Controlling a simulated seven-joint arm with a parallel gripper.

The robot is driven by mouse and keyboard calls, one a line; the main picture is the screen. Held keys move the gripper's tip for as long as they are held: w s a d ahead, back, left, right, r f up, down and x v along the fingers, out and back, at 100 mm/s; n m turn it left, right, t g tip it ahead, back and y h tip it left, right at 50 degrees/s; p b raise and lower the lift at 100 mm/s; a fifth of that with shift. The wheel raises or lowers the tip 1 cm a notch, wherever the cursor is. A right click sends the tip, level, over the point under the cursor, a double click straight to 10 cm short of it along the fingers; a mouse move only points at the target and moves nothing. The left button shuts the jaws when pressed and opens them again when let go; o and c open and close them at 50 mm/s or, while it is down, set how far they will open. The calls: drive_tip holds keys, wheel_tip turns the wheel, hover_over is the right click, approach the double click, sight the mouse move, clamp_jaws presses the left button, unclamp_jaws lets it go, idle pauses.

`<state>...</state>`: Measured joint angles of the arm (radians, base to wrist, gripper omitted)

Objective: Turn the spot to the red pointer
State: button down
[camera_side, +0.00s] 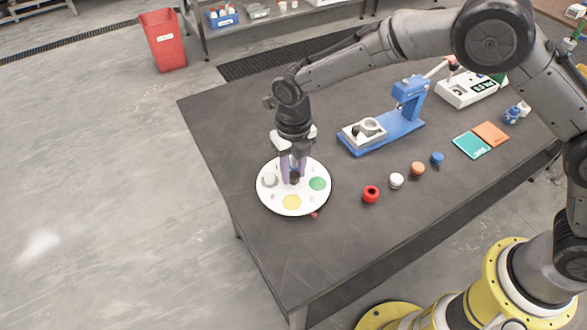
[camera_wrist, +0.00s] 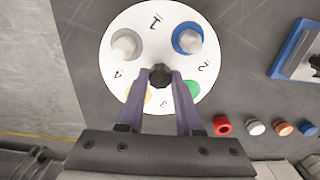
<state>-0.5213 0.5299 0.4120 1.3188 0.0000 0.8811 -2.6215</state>
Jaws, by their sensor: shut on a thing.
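A white round disc (camera_side: 275,203) lies on the dark table and carries several spots. The yellow spot (camera_side: 291,202) is at its near edge, the green spot (camera_side: 317,183) at its right. A white peg (camera_side: 269,180) stands at its left. The blue spot (camera_wrist: 187,39) with a white peg shows in the wrist view; my gripper covers it in the side view. The small red pointer (camera_side: 314,215) is at the disc's lower right rim, between yellow and green. It is hidden in the wrist view. My gripper (camera_side: 294,178) points down, shut on the black centre knob (camera_wrist: 160,76).
Red (camera_side: 370,194), white (camera_side: 396,180), orange (camera_side: 417,169) and blue (camera_side: 437,158) pieces stand in a row right of the disc. A blue press (camera_side: 408,95) on a blue base stands behind. Table left and front of the disc is clear.

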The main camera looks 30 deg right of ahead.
sight(294, 174)
drive_tip(key=shift+r+n, duration=0.15)
drive_tip(key=shift+n, duration=1.95)
drive_tip(key=c, duration=0.6)
unclamp_jaws()
wheel_tip(294, 174, up, 14)
drive_tip(key=shift+f, duration=0.15)
